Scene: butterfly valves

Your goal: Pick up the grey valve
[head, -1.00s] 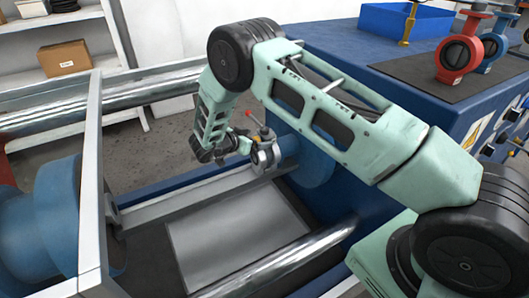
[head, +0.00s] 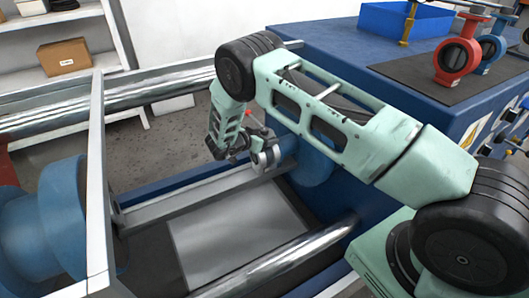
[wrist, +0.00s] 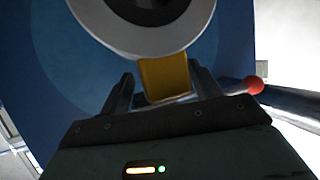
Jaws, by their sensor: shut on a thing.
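The grey valve (head: 268,157) is small in the head view, in front of the blue round flange on the machine's side. In the wrist view its grey ring (wrist: 150,48) fills the top, with a yellow-brown block (wrist: 165,78) below it. My gripper (head: 246,148) is at the valve's left side. In the wrist view my gripper's fingers (wrist: 163,88) stand on either side of the yellow-brown block, shut on the valve. A red knob (wrist: 252,85) shows just right of the fingers. The exact finger contact is partly hidden.
The blue flange (head: 312,160) is close behind the valve. Metal rails and a grey plate (head: 235,235) lie below. A red valve (head: 458,52) and a blue valve (head: 491,48) stand on the dark mat at right. A blue bin (head: 405,18) is at the back.

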